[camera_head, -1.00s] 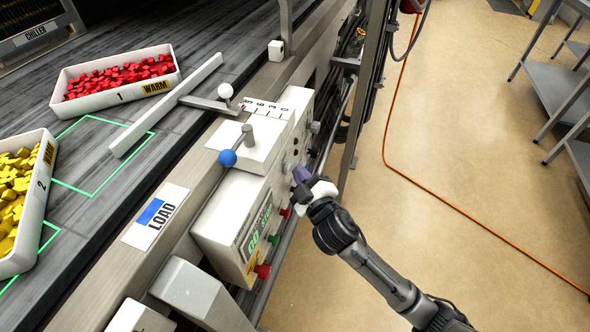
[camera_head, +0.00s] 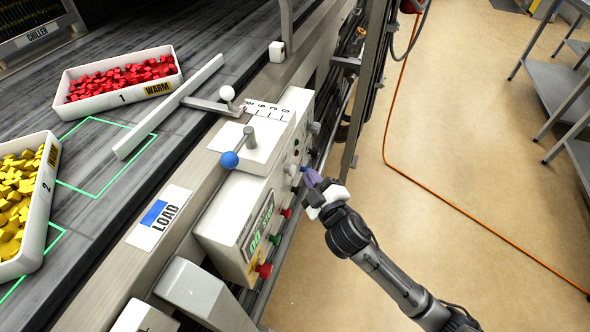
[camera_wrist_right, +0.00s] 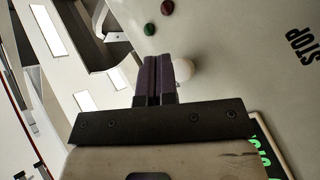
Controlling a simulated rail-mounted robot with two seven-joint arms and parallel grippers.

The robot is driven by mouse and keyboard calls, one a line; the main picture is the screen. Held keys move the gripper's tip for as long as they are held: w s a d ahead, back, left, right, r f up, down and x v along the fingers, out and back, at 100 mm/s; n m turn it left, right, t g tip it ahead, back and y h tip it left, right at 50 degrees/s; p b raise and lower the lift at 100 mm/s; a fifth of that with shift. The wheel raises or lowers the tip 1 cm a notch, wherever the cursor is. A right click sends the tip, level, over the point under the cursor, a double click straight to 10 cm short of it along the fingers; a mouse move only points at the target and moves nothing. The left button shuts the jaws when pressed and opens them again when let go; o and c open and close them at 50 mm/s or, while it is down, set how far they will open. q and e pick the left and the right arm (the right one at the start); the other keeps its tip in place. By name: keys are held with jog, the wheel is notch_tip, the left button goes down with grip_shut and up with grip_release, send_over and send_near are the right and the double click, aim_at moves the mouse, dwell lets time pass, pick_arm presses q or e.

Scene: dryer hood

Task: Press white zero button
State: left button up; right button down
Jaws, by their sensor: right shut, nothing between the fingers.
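The white button (camera_wrist_right: 183,69) is a round knob on the control box's side panel, just right of my closed fingertips in the right wrist view. Part of it is hidden behind a finger. In the head view a small pale knob (camera_head: 292,170) shows on the panel just left of the fingertips. My right gripper (camera_head: 307,176) has purple fingers, shut and empty, pointing at the panel. The fingers (camera_wrist_right: 158,72) also show in the wrist view; whether they touch the button, I cannot tell. The control box (camera_head: 222,222) has a green display. My left gripper is not in view.
A green button (camera_wrist_right: 149,29) and a dark red button (camera_wrist_right: 168,7) sit close by on the panel. A blue-knobbed lever (camera_head: 229,160) stands on the box. Trays of red pieces (camera_head: 70,109) and yellow pieces (camera_head: 33,263) sit on the conveyor. Open floor lies to the right.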

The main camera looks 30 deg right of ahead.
jog(key=s+d, duration=0.1)
jog(key=s, duration=0.1)
jog(key=s+d+p, duration=0.1)
jog(key=shift+s+d, duration=0.4)
dwell(0.7)
